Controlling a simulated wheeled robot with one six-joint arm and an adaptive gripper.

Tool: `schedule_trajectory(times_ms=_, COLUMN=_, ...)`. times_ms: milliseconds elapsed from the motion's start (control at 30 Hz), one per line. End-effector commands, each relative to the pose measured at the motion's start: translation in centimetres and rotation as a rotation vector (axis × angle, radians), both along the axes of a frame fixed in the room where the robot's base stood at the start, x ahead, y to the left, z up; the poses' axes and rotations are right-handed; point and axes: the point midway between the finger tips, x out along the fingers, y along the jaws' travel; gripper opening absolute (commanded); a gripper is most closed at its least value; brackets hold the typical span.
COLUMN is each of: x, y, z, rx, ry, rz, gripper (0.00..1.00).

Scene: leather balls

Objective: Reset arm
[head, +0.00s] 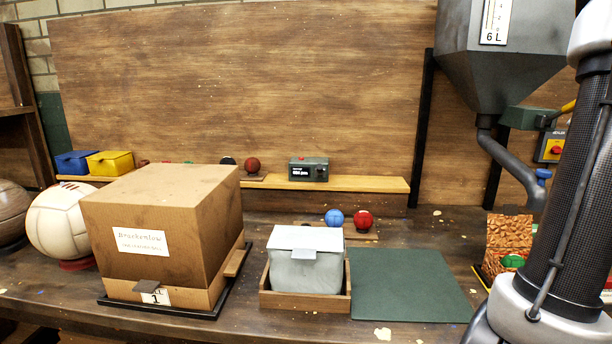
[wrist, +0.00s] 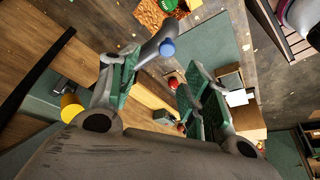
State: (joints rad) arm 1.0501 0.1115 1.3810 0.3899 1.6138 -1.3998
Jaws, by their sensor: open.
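My gripper (wrist: 163,72) shows in the wrist view with its two green-padded fingers spread apart. Nothing is between the fingers, and they look clear of the bench. My arm (head: 560,190) stands at the right edge of the head view. Its gripper end is out of that frame. In the wrist view, a grey pipe with a blue knob (wrist: 167,47) appears beside the left finger; I cannot tell whether they touch.
A grey hopper (head: 500,45) with a bent outlet pipe hangs at right. On the bench are a large cardboard box (head: 165,230), a lidded grey bin (head: 305,270) in a wooden tray (head: 265,300), blue (head: 334,217) and red (head: 362,219) balls. The green mat (head: 408,285) is bare.

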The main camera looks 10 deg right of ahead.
Motion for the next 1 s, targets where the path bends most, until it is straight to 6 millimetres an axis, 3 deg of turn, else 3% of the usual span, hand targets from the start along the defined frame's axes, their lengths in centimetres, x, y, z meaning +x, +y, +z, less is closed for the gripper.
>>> schedule_trajectory(times_ms=67, x=0.0, y=-0.9, z=-0.6, rx=0.016, ry=0.021, rz=-0.14, gripper=0.49)
schedule_trajectory(times_ms=167, x=-0.8, y=-1.5, z=-3.7, rx=0.07, ry=0.083, rz=-0.37, gripper=0.49)
schedule_trajectory(times_ms=267, x=-1.9, y=-0.3, z=-6.2, rx=0.1, ry=0.137, rz=-0.587, gripper=0.49)
schedule_trajectory(times_ms=367, x=-2.0, y=3.0, z=-8.4, rx=0.106, ry=0.178, rz=-0.75, gripper=0.49)
schedule_trajectory(times_ms=467, x=-1.9, y=7.7, z=-10.3, rx=0.091, ry=0.196, rz=-0.858, gripper=0.49)
schedule_trajectory(times_ms=600, x=-2.4, y=15.4, z=-13.1, rx=0.052, ry=0.181, rz=-0.904, gripper=0.49)
schedule_trajectory(times_ms=800, x=-5.0, y=25.5, z=-17.3, rx=-0.015, ry=0.115, rz=-0.707, gripper=0.49)
schedule_trajectory(times_ms=900, x=-6.2, y=28.8, z=-18.3, rx=-0.035, ry=0.084, rz=-0.56, gripper=0.49)
schedule_trajectory(times_ms=1000, x=-6.1, y=30.8, z=-17.6, rx=-0.031, ry=0.035, rz=-0.46, gripper=0.49)
